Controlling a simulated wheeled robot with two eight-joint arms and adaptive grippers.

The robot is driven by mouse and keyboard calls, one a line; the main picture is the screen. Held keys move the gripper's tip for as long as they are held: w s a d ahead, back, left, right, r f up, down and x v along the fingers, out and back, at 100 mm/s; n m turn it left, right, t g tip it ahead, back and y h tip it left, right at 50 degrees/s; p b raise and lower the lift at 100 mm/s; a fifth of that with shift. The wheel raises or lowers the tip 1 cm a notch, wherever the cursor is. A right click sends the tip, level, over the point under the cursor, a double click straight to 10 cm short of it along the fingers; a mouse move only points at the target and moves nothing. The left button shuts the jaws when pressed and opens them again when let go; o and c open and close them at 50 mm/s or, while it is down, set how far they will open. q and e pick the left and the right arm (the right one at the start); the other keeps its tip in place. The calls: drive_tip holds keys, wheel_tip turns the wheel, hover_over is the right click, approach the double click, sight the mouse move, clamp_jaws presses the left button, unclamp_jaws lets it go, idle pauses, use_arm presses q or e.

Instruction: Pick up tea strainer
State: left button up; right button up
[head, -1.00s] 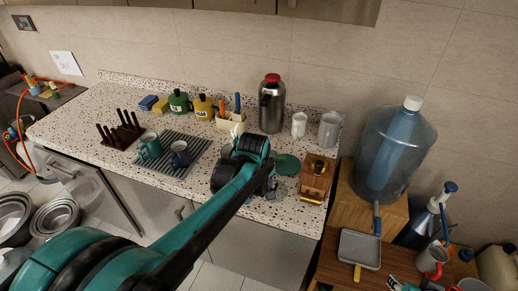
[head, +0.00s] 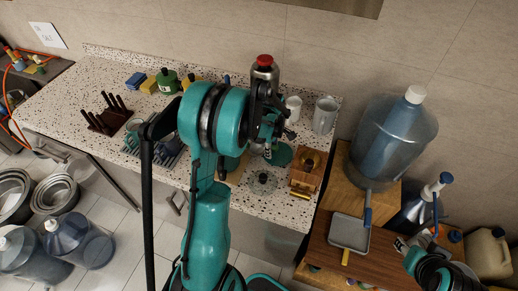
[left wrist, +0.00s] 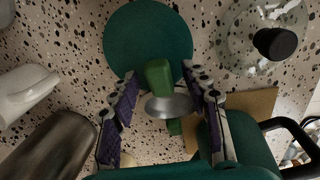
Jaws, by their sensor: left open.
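In the left wrist view, a small utensil with a silver oval part (left wrist: 170,107) and a green handle lies between my left gripper's fingers; it looks like the tea strainer. Its handle end overlaps the edge of a dark green round mat (left wrist: 148,40). My left gripper (left wrist: 164,76) is open, one finger on each side of the utensil, with gaps visible. In the head view, my left gripper (head: 277,143) hangs over the counter beside the green mat (head: 281,156); the utensil is hidden there. My right gripper (head: 403,243) is at lower right, too small to judge.
A glass lid with a black knob (head: 263,182) lies near the gripper. A wooden box (head: 307,166), a red-capped flask (head: 265,66) and pale mugs (head: 325,114) stand close by. A large water bottle (head: 390,140) is at right. The counter's left part (head: 75,95) has free room.

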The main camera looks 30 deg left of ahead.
use_arm(q)
drive_tip(key=shift+f, duration=0.4)
clamp_jaws()
drive_tip(key=shift+r, duration=0.1)
